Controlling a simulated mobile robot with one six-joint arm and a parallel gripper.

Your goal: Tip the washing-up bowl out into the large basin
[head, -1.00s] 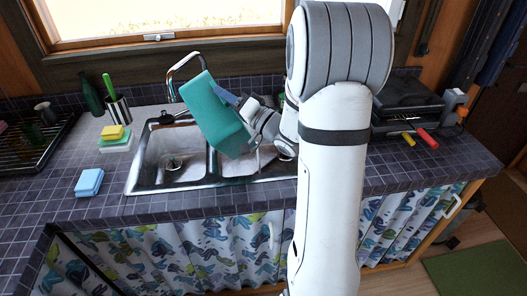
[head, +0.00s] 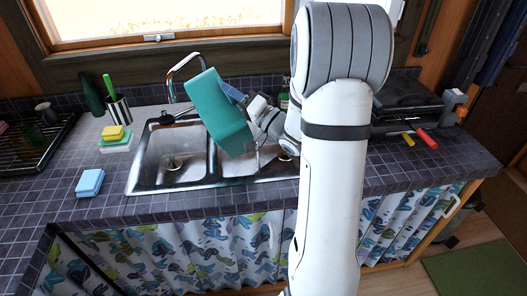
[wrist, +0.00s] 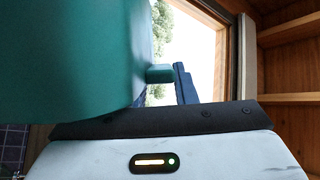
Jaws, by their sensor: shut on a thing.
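The teal washing-up bowl (head: 218,112) is steeply tilted in the air over the sink's divider and right-hand basin (head: 232,163). Its outer side faces the head camera, so its inside and any contents are hidden. My gripper (head: 236,96) is shut on the bowl at its upper right side; a blue finger shows there. In the wrist view the bowl (wrist: 70,60) fills the left, with a small teal tab (wrist: 160,74) beside a blue finger (wrist: 185,85). The large basin (head: 170,168) is to the left, with a drain in its floor and nothing else visible in it.
The tap (head: 184,72) rises just behind the bowl. A yellow-and-green sponge stack (head: 115,138) and blue sponges (head: 89,182) lie left of the sink. A striped cup (head: 118,108) and green bottle (head: 90,94) stand behind. The window is at the back.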

